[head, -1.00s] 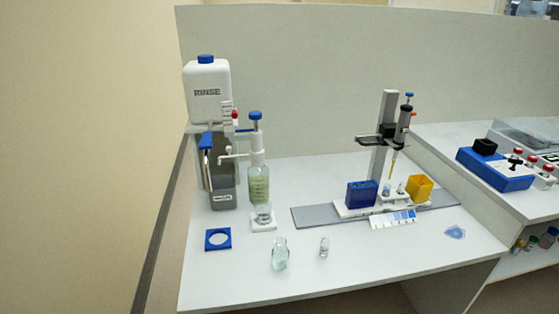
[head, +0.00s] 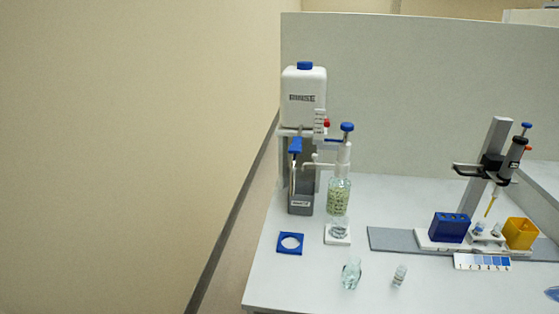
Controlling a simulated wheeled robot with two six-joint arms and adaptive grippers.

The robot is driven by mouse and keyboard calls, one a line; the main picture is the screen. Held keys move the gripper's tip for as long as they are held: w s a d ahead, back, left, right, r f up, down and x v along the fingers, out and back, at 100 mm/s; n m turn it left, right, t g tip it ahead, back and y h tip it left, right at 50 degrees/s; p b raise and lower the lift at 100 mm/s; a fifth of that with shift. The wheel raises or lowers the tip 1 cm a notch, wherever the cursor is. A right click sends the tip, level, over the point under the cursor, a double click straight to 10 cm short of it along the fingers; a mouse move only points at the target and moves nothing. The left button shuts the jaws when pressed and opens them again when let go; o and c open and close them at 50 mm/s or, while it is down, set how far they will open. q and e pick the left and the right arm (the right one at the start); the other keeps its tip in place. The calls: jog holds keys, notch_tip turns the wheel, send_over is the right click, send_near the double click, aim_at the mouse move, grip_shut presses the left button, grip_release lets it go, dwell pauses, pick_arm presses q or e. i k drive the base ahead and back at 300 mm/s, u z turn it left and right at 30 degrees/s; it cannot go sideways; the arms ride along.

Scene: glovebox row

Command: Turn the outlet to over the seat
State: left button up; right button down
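The rinse station stands at the left end of the bench, with a white RINSE bottle (head: 303,97) with a blue cap on top. A blue lever-like part (head: 295,146) sits on its front. Beside it is a bottle-top dispenser (head: 341,182) with a blue knob and a thin white outlet arm (head: 318,164) pointing left toward the station. A blue square frame with a round hole (head: 290,243), seemingly the seat, lies flat on the bench in front of the station. The outlet's tip does not appear over it. Neither gripper is in view.
Two small glass vessels, a bottle (head: 351,272) and a vial (head: 399,276), stand near the front of the bench (head: 300,290). To the right, a grey rail carries a blue block (head: 449,227), a yellow box (head: 520,233) and a pipette stand (head: 488,180). A partition (head: 430,90) stands behind.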

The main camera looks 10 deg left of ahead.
aim_at(314, 156)
jog(key=u, duration=0.25)
jog(key=k, duration=0.35)
jog(key=u, duration=1.05)
jog(key=i, duration=0.2)
jog(key=z, duration=1.4)
jog(key=i, duration=1.05)
jog(key=z, duration=1.15)
